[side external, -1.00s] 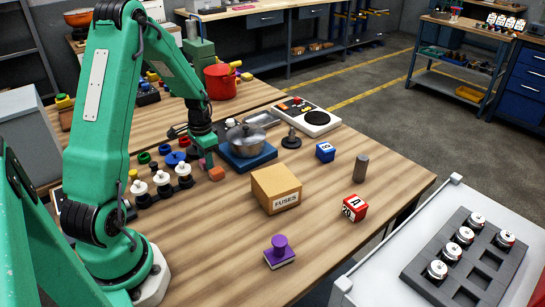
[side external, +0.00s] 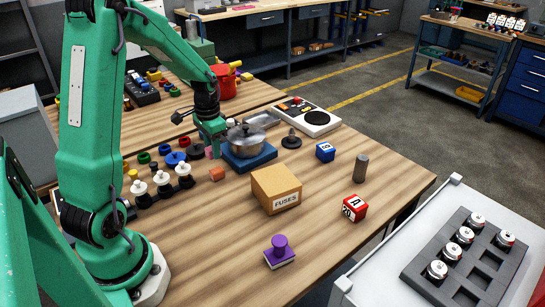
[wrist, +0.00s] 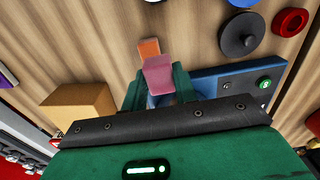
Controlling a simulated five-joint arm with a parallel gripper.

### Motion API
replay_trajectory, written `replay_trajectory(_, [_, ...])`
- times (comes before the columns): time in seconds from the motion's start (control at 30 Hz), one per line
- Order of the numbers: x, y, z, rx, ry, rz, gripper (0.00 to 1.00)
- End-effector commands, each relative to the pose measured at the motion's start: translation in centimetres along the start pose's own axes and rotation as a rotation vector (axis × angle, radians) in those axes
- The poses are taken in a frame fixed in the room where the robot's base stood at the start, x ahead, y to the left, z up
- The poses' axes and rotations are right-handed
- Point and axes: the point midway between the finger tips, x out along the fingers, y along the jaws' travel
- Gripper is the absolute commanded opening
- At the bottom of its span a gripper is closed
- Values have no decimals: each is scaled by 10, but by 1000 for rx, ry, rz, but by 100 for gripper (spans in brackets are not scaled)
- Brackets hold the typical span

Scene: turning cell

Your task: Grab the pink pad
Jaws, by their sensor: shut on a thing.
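The pink pad (wrist: 159,74) sits between the two green fingers of my gripper (wrist: 158,90) in the wrist view. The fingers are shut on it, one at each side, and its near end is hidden. In the side view my gripper (side external: 210,150) hangs over the wooden bench, just left of the blue scale with the metal pot. Only a small pink patch of the pad shows there, at the fingertips.
An orange block (side external: 217,174) lies on the bench near my gripper. The blue scale (side external: 250,161) with its lidded pot (side external: 246,139) stands close right. A cardboard fuses box (side external: 276,188) is nearer the front. Black-and-white knobs (side external: 163,182) stand left. Bare wood lies around the purple stamp (side external: 280,250).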

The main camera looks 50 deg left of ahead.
Motion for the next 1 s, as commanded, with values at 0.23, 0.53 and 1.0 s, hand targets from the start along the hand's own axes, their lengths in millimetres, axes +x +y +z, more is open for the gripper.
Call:
replay_trajectory(0.23, [-25, 41, -5, 4, 3, -1, 7])
replay_trajectory(0.53, [-39, 64, -7, 1, 1, 0, 7])
replay_trajectory(1.0, [-40, 66, -8, 0, 0, 0, 7])
